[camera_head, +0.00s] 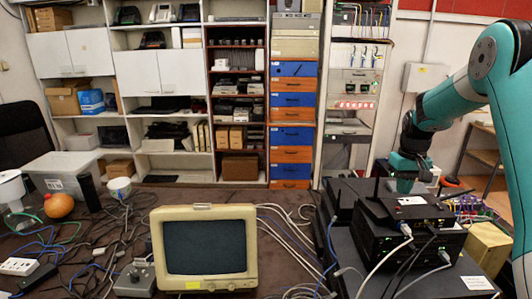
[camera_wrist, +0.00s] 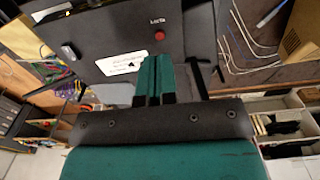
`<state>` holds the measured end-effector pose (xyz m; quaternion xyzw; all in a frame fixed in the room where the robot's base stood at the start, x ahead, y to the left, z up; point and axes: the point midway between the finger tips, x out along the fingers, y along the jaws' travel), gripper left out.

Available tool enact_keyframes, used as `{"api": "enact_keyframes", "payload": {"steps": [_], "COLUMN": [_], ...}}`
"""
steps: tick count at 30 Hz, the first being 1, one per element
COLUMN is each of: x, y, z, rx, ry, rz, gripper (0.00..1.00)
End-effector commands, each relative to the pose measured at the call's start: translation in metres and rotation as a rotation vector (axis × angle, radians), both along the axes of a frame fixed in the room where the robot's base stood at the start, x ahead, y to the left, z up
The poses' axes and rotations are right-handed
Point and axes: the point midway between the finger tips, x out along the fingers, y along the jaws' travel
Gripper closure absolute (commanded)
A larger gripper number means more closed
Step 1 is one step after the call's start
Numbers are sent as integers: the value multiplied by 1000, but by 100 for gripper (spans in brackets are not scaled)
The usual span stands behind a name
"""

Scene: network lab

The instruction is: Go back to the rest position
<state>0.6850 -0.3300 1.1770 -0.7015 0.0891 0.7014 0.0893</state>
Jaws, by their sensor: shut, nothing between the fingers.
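My gripper (camera_head: 404,187) is at the right of the head view, at the end of my teal arm, just behind the black router (camera_head: 408,208) on the stack of black network devices (camera_head: 400,242). In the wrist view its two teal fingers (camera_wrist: 154,72) are pressed together with nothing between them. They overlap a black device (camera_wrist: 105,28) with a red button (camera_wrist: 159,35) and a white label (camera_wrist: 121,63). I cannot tell whether the fingers touch it. The fingertips are partly hidden behind the router in the head view.
A beige monitor (camera_head: 205,247) stands at the front middle of the dark table, with loose cables around it. A wooden block (camera_head: 489,247) is right of the device stack. An orange ball (camera_head: 59,205) and a cup (camera_head: 120,188) are at left. Shelves (camera_head: 140,100) line the back wall.

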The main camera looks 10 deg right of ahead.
Motion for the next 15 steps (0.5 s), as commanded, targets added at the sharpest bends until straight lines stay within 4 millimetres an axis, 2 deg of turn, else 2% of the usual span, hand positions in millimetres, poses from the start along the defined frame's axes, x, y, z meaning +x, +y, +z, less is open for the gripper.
{"api": "enact_keyframes", "payload": {"steps": [2,4,5,8,9,11,12,14,15], "x": [0,0,-1,-14,-24,-44,-60,-89,-110], "y": [10,32,47,110,139,184,212,250,274], "z": [3,10,13,29,36,44,48,52,54], "rx": [3,11,16,45,60,89,108,140,163], "ry": [-6,-17,-25,-58,-71,-92,-105,-121,-131], "rz": [18,58,83,195,248,331,386,467,521], "gripper": [100,100,100,100,100,100,100,100,100]}}
